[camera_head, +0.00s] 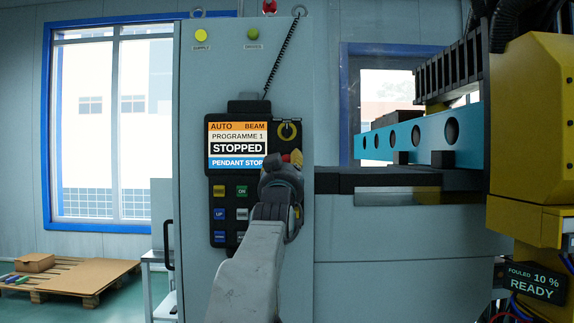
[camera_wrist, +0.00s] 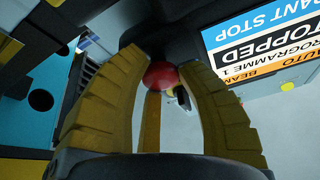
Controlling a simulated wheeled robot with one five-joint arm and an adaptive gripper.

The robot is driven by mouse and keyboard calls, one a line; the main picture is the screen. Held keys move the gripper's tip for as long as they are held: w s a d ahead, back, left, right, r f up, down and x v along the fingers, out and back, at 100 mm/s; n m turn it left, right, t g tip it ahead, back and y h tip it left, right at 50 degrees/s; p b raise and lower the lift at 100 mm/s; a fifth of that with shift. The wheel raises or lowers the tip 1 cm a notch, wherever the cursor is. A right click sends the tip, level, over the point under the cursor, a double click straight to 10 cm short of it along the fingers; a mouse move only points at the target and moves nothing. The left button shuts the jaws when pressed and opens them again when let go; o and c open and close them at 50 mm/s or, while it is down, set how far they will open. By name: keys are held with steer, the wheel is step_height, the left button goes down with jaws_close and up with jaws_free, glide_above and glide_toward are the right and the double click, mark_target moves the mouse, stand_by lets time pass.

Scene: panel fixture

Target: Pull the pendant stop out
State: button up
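The pendant (camera_head: 217,180) hangs on the grey cabinet; its screen (camera_head: 237,146) reads AUTO, BEAM, PROGRAMME 1, STOPPED and PENDANT STOP. The screen also shows upside down in the wrist view (camera_wrist: 255,45). The pendant stop is a round red knob (camera_wrist: 160,75), seen between my gripper's yellow fingers (camera_wrist: 162,62). The fingers lean inward around it, and a third finger stands below it. Whether they press on the knob is not clear. In the head view my gripper (camera_head: 291,160) is at the pendant's right side and hides most of the knob.
A yellow key switch (camera_head: 288,131) sits just above my gripper, and several small buttons (camera_head: 230,214) lie left of it. A coiled cable (camera_head: 283,55) hangs above. A blue beam (camera_head: 425,138) and yellow machine (camera_head: 535,125) stand right. A pallet (camera_head: 75,277) lies far left.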

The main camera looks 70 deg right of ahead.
jaws_close()
steer(key=shift+a, duration=0.1)
steer(key=shift+s+a+b, duration=0.2)
steer(key=shift+a+b, duration=0.55)
steer(key=shift+b, duration=0.25)
steer(key=o, duration=0.8)
jaws_free()
steer(key=shift+o, duration=0.2)
